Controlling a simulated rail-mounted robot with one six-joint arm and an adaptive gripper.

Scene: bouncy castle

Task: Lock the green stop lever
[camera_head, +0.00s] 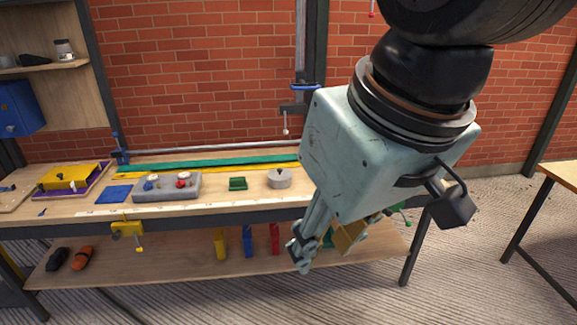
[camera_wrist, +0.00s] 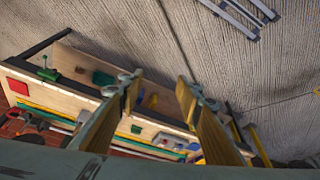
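A small green lever (camera_head: 399,210) shows at the right end of the workbench, to the right of my gripper and partly behind it. In the wrist view a green lever-like part (camera_wrist: 47,71) stands at the bench's end at far left, away from my fingers; I take it for the same lever. Whether it is locked cannot be told. My gripper (camera_head: 328,245) hangs in front of the bench, pointing down. In the wrist view my gripper (camera_wrist: 159,88) has its two fingers apart, with nothing held between them.
Another table (camera_head: 562,173) stands at right, with open floor between.

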